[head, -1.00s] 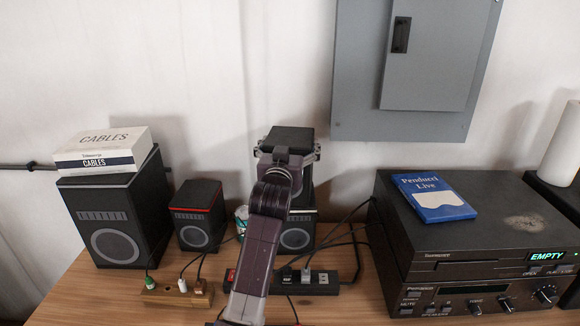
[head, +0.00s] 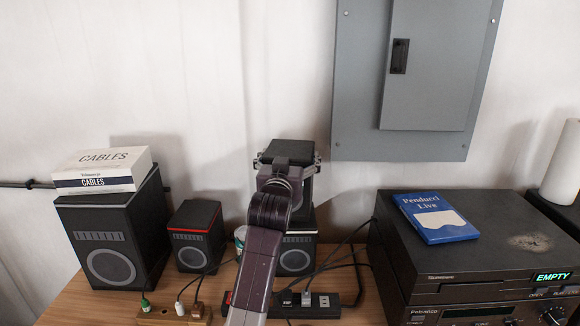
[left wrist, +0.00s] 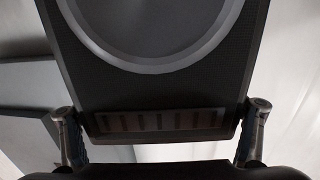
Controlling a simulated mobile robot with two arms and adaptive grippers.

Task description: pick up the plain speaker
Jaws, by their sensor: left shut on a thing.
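The plain speaker (head: 291,149) is a black box held up in front of the wall, its dark top showing in the head view. The left wrist view shows its front close up, with a grey round cone (left wrist: 150,30) and a slotted strip (left wrist: 160,121). My left gripper (head: 287,165) is shut on it, with one finger on each side in the left wrist view (left wrist: 160,132). My left arm hides much of the speaker in the head view. It is held above a small white-trimmed speaker (head: 297,258). My right gripper is not in view.
A red-trimmed small speaker (head: 194,237) and a large speaker (head: 110,240) bearing a cables box (head: 102,170) stand left. A power strip (head: 318,304) with cables lies in front. Stacked stereo units (head: 470,255) carry a blue booklet (head: 436,217). A grey wall panel (head: 365,120) hangs behind.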

